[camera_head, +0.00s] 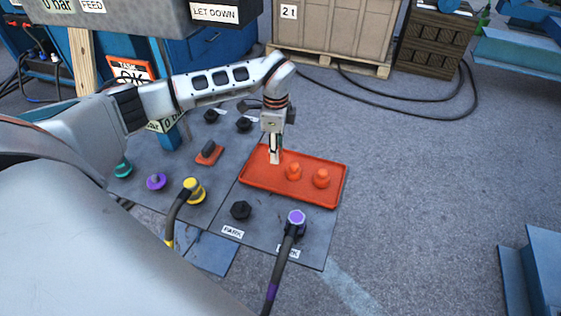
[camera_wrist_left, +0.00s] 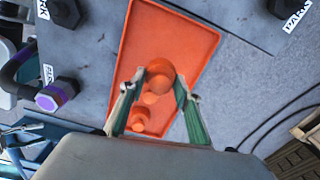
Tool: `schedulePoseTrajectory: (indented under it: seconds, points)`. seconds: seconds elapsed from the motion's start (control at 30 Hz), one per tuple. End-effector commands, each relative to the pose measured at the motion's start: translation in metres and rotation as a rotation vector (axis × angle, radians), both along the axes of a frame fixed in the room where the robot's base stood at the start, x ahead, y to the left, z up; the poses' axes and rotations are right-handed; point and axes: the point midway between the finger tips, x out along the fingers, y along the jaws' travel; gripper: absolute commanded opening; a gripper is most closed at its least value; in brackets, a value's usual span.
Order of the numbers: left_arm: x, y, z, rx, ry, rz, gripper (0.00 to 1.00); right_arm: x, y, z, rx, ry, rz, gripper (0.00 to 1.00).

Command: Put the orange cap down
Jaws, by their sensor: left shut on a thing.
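My left gripper (camera_head: 275,158) points straight down at the left end of the shallow orange tray (camera_head: 330,201). In the left wrist view its two fingers (camera_wrist_left: 159,90) are shut on an orange cap (camera_wrist_left: 160,71), which is at or just above the tray floor; I cannot tell whether it touches. In the head view the fingers hide most of this cap. Two more orange caps, a near one (camera_head: 293,171) and a farther one (camera_head: 321,178), stand in the tray to the right of the gripper. My right gripper is not in view.
The tray lies on a grey panel with a black knob (camera_head: 241,210), a purple-ended hose (camera_head: 296,217) and a yellow connector (camera_head: 194,190). Teal (camera_head: 123,168) and purple (camera_head: 156,181) caps stand farther left. The floor right of the tray is open.

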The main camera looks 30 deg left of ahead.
Motion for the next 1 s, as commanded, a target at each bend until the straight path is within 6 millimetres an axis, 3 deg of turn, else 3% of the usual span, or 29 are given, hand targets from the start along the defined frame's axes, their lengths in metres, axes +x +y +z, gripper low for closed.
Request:
schedulePoseTrajectory:
  seconds: [0.37, 0.77, 0.8, 0.83, 0.87, 1.0]
  points:
    - [-0.001, 0.000, -0.051, 0.000, 0.004, -0.002, 0.03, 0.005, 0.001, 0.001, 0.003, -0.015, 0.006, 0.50]
    - [0.001, 0.000, -0.053, 0.000, -0.002, -0.002, 0.03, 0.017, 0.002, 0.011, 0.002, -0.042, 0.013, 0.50]
    - [0.001, 0.000, -0.053, 0.000, -0.002, -0.002, 0.35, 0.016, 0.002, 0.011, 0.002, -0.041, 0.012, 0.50]
    - [0.001, 0.000, -0.053, 0.000, -0.003, -0.002, 0.42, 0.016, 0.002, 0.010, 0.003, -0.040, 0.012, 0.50]
    - [0.001, 0.000, -0.053, 0.000, -0.003, -0.002, 0.49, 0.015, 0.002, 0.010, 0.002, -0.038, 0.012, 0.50]
    - [0.001, 0.000, -0.053, 0.000, -0.002, -0.002, 0.49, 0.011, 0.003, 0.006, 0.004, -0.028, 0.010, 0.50]
